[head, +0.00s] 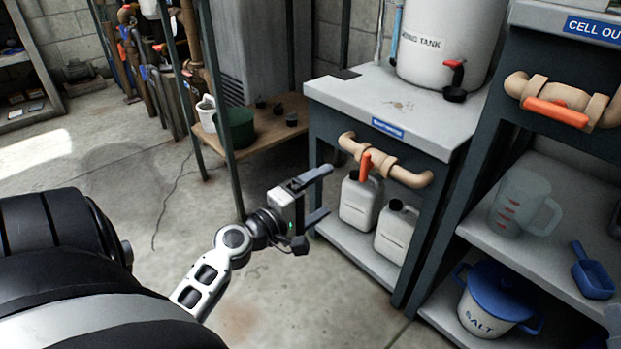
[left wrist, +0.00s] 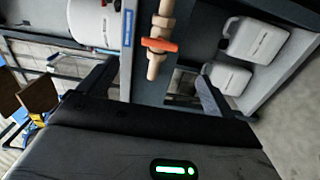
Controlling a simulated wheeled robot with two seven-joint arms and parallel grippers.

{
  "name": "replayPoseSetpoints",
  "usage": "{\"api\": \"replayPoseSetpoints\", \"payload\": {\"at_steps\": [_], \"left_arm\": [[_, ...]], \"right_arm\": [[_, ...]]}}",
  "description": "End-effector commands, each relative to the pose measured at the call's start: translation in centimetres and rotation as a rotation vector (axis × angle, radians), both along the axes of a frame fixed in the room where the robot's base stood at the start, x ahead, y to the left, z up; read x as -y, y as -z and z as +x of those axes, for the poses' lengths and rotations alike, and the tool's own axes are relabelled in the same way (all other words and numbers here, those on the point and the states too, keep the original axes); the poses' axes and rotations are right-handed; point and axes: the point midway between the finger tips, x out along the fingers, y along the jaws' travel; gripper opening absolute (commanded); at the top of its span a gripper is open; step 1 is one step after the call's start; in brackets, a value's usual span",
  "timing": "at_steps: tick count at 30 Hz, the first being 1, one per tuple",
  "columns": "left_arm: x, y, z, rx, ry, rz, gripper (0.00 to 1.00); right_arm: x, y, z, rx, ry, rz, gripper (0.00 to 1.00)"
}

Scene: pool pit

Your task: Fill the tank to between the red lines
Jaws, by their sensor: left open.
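A white tank (head: 445,45) lettered "...ING TANK" stands on a grey bench (head: 385,100). A clear upright tube with a blue part (head: 395,38) stands at its left; I cannot make out red lines or a level there. A tan pipe (head: 408,177) crosses the bench front under a blue label. Its orange valve handle (head: 366,165) sits crosswise to the pipe, as the left wrist view also shows (left wrist: 159,45). My left gripper (head: 322,194) is open and empty, left of the handle and apart from it. The handle lies ahead, between the finger directions. My right gripper is out of view.
Two white jugs (head: 360,200) stand on the shelf under the pipe. At right are a "CELL OUT" valve with an orange handle (head: 556,112), a clear pitcher (head: 520,200), a blue scoop (head: 592,272) and a salt pot (head: 490,310). The floor at left is clear.

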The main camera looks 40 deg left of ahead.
Motion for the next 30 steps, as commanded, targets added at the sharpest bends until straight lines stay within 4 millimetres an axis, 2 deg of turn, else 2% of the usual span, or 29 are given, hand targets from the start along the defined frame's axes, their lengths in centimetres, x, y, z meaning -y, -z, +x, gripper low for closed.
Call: {"api": "replayPoseSetpoints", "payload": {"at_steps": [3, 7, 25, 28, 30], "left_arm": [[-0.1, 0.2, -1.5, -0.001, -0.002, -0.002, 0.91], [-0.2, 0.0, -2.2, 0.001, -0.001, 0.000, 0.91], [-0.1, 0.0, -2.2, 0.001, 0.001, 0.004, 0.91], [1.5, -0.5, -1.7, 0.005, 0.028, 0.066, 0.91], [4.0, -1.3, -1.1, 0.018, 0.071, 0.172, 0.91]], "right_arm": [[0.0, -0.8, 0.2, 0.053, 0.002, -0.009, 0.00], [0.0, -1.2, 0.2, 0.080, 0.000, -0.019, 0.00], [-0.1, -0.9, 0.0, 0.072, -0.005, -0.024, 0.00], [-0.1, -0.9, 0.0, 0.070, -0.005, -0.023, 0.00], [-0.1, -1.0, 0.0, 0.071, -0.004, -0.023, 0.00]]}}
